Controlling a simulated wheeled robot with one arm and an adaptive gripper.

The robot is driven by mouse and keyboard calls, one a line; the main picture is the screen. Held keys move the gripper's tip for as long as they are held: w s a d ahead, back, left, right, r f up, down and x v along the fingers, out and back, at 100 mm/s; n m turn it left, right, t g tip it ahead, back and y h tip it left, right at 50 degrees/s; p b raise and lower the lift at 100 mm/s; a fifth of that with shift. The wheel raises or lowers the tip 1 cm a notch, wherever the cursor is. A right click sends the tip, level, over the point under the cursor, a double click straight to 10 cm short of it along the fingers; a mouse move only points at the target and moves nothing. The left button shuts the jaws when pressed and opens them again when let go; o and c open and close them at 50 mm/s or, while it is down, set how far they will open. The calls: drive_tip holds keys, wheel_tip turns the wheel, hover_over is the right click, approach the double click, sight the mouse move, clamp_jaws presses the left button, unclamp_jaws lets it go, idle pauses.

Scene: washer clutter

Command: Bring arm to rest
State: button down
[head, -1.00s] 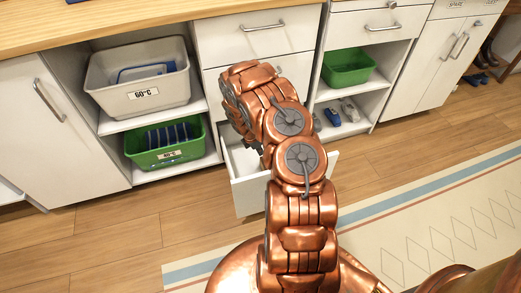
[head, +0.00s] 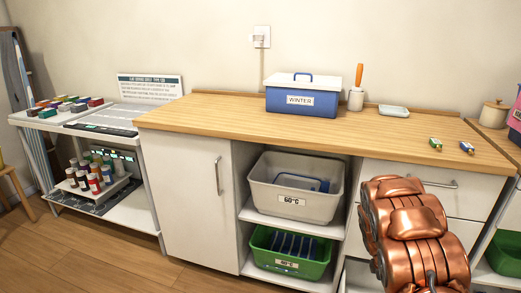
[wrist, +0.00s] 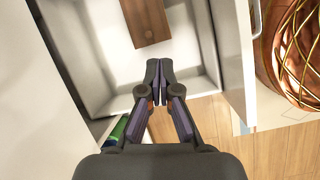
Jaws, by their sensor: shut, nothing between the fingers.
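My gripper (wrist: 159,82) is shut and empty in the wrist view, its dark fingertips together. It is above an open white drawer (wrist: 95,75), and I cannot tell the exact height. A flat brown wooden piece (wrist: 146,22) lies in the drawer, ahead of the fingertips and apart from them. In the head view my copper arm is at the lower right, in front of the white cabinets (head: 470,205). My gripper is hidden there.
A grey 60°C basket (head: 292,207) sits on a shelf above a green 40°C basket (head: 284,265). The wooden counter (head: 215,118) holds a blue WINTER box (head: 300,105). A shelf unit (head: 140,210) stands at left.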

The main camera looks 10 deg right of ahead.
drive_tip(key=s+a+r+m+y, duration=0.1)
drive_tip(key=s+a+r+m, duration=0.2)
drive_tip(key=s+a+r, duration=0.35)
drive_tip(key=s+a+r+m, duration=0.35)
drive_tip(key=a+r, duration=0.45)
drive_tip(key=r, duration=0.3)
drive_tip(key=s+a+r+m+y, duration=0.2)
drive_tip(key=s+a+r, duration=0.2)
drive_tip(key=s+a, duration=0.5)
drive_tip(key=s+a+r+m+y, duration=0.1)
drive_tip(key=s+a+r+m, duration=0.15)
drive_tip(key=s+a, duration=0.55)
drive_tip(key=s+d+r+p, duration=0.1)
drive_tip(key=r+p, duration=1.1)
drive_tip(key=r, duration=0.1)
drive_tip(key=s+r+p, duration=0.2)
drive_tip(key=r+p, duration=1)
drive_tip(key=shift+s+d+r+n, duration=0.25)
drive_tip(key=shift+d+r+n, duration=0.1)
drive_tip(key=shift+r+n, duration=0.05)
drive_tip(key=shift+d, duration=0.15)
